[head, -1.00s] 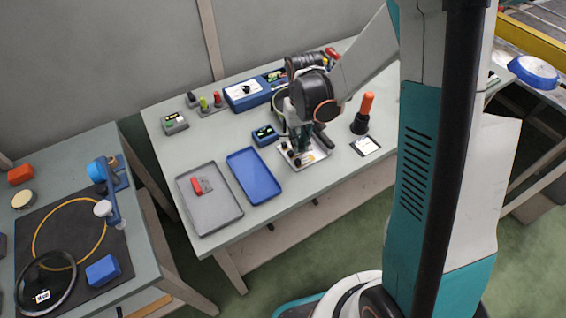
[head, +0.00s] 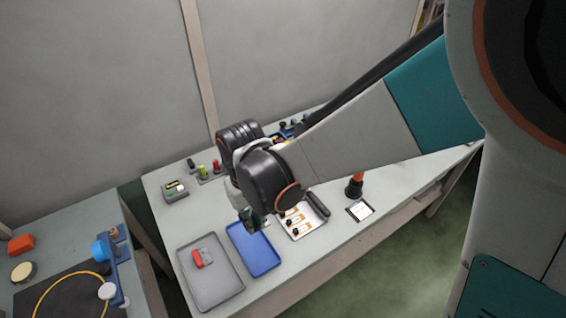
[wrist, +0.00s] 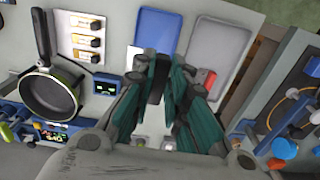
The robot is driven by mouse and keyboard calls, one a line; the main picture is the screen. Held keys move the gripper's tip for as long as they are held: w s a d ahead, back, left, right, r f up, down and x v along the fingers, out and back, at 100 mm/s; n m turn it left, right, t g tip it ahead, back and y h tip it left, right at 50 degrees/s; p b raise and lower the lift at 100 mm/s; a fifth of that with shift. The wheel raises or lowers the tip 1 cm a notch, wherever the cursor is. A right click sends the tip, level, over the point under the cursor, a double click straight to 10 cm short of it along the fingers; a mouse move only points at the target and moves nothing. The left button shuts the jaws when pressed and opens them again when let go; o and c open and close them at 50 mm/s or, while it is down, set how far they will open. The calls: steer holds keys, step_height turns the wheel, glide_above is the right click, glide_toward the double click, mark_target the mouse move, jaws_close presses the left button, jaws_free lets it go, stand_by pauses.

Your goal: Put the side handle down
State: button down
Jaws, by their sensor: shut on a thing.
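My gripper (head: 250,220) is above the bench, beside the near-left end of the white parts tray and over the far end of the blue tray (head: 262,262). In the wrist view, my gripper (wrist: 163,66) is shut on a small dark piece, which I take as the side handle (wrist: 156,80). The fingers hide much of it, and it is too small to make out in the head view. The blue tray also shows in the wrist view (wrist: 157,28), beyond the fingertips. The grey tray (head: 222,296) lies left of it.
The grey tray holds a red-and-grey item (head: 203,257). A pan (wrist: 50,98) stands on the bench. The blue tray looks empty. A second table (head: 60,222) is at left.

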mark_target(257, 262)
steer(key=f+b, duration=0.4)
steer(key=f, duration=0.2)
steer(key=f+b, duration=0.5)
steer(key=f, duration=0.2)
steer(key=f+b, duration=0.5)
steer(key=f, duration=0.1)
steer(key=shift+s+a+f, duration=0.3)
steer(key=shift+s+f, duration=0.05)
steer(key=shift+f, duration=0.1)
steer(key=c, duration=2)
jaws_free()
steer(key=shift+f, duration=0.1)
steer(key=shift+o, duration=0.8)
steer(key=shift+r, duration=0.2)
step_height(257, 262, up, 12)
steer(key=p, duration=0.8)
